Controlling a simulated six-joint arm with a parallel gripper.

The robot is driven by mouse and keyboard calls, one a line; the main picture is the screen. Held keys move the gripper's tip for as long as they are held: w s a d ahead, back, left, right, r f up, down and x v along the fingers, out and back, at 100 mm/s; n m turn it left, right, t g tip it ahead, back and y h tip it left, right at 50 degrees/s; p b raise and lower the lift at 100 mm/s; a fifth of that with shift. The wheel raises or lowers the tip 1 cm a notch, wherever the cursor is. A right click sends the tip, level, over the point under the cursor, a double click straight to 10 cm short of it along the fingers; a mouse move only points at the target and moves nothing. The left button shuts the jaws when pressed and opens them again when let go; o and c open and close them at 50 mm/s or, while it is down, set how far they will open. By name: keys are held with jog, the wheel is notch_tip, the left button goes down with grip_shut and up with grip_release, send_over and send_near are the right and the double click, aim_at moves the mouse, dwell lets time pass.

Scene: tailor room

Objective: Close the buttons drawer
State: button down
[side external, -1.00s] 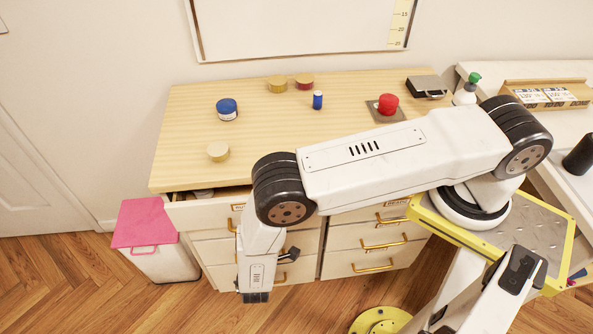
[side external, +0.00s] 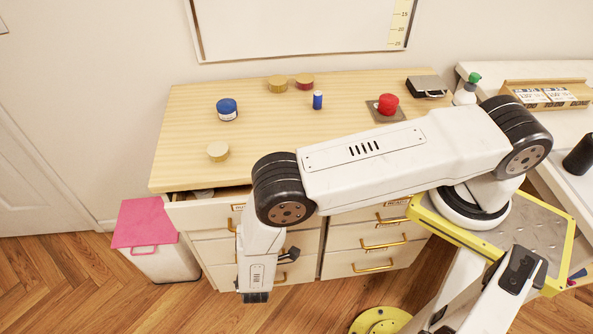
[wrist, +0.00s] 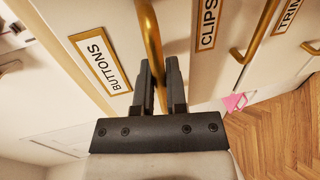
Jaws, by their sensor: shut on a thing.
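The buttons drawer (side external: 195,215) is the top left drawer of the wooden-topped cabinet. It stands partly open in the side external view, with a gap below the tabletop and something pale inside. In the wrist view its BUTTONS label (wrist: 101,60) is beside a brass handle (wrist: 149,30). My gripper (wrist: 158,68) has its two dark fingers on either side of this handle, shut on it.
A pink-lidded bin (side external: 150,240) stands left of the drawers. More closed drawers (side external: 365,260) are at the right. Floor in front is clear.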

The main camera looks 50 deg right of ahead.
jog(key=shift+w+d, duration=0.1)
jog(key=shift+r+x, duration=0.25)
jog(key=shift+x, duration=0.9)
jog(key=shift+r+x, duration=0.25)
jog(key=shift+x, duration=0.9)
jog(key=shift+w, duration=0.1)
jog(key=c, duration=0.8)
grip_release()
jog(key=shift+o, duration=0.4)
jog(key=v, duration=0.7)
jog(key=shift+s+a, duration=0.25)
jog(key=shift+s, duration=0.05)
jog(key=shift+d+r, duration=0.1)
